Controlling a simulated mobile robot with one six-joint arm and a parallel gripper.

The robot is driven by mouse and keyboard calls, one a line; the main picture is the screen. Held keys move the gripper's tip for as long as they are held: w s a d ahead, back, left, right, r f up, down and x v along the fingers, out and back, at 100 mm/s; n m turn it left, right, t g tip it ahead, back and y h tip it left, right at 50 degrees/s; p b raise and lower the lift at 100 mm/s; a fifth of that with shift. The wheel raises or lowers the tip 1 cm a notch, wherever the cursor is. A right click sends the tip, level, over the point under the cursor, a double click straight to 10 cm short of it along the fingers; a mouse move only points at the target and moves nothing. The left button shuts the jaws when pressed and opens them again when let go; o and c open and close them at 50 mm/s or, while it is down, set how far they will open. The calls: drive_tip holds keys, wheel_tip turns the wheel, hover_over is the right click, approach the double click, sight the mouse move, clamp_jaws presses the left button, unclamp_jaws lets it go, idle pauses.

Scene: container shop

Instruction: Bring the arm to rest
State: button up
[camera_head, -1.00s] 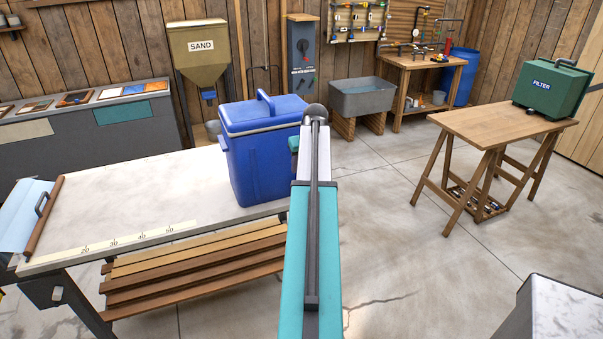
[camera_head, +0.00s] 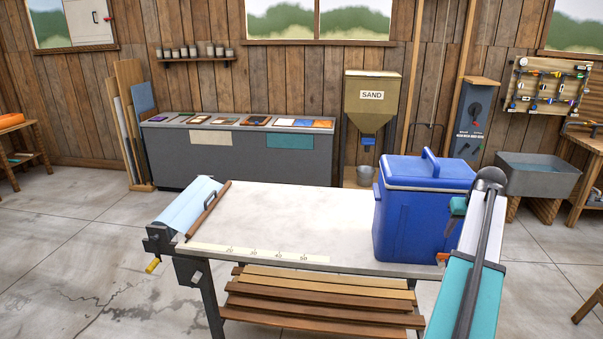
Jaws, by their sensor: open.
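My arm, teal and grey, rises from the bottom right of the head view to a dark round joint. Its upper part stands in front of the right side of a blue cooler box. I cannot tell whether the arm touches the box.
A light-blue roll (camera_head: 188,205) sits at the bench's left end. Wooden slats (camera_head: 315,300) lie below the bench. The floor at left is clear.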

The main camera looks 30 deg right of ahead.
drive_tip(key=w+a+f+n+g+y, duration=0.1)
drive_tip(key=w+a+f+n+y, duration=0.2)
drive_tip(key=w+a+f, duration=1.35)
drive_tip(key=a+f+n+g+y, duration=0.1)
drive_tip(key=a+f+n, duration=0.1)
drive_tip(key=a+f, duration=0.8)
drive_tip(key=a+f+n+g+y, duration=0.15)
drive_tip(key=a+f, duration=0.45)
drive_tip(key=a, duration=0.7)
drive_tip(key=s+a+f+n+g, duration=0.1)
drive_tip(key=s+a+f+g, duration=0.1)
drive_tip(key=s+a+f, duration=0.65)
drive_tip(key=s+a+f+n+g, duration=0.15)
drive_tip(key=s+a+f, duration=0.35)
drive_tip(key=a, duration=0.7)
drive_tip(key=s+a+f+g+h, duration=0.1)
drive_tip(key=s+a+f, duration=0.2)
drive_tip(key=s, duration=0.6)
drive_tip(key=s+a+f+m+g+h, duration=0.1)
drive_tip(key=s+a+f, duration=0.2)
drive_tip(key=s, duration=0.6)
drive_tip(key=shift+s+f+m+h+b, duration=0.25)
drive_tip(key=shift+f+m+h+b, duration=0.05)
drive_tip(key=shift+f+h+b, duration=0.1)
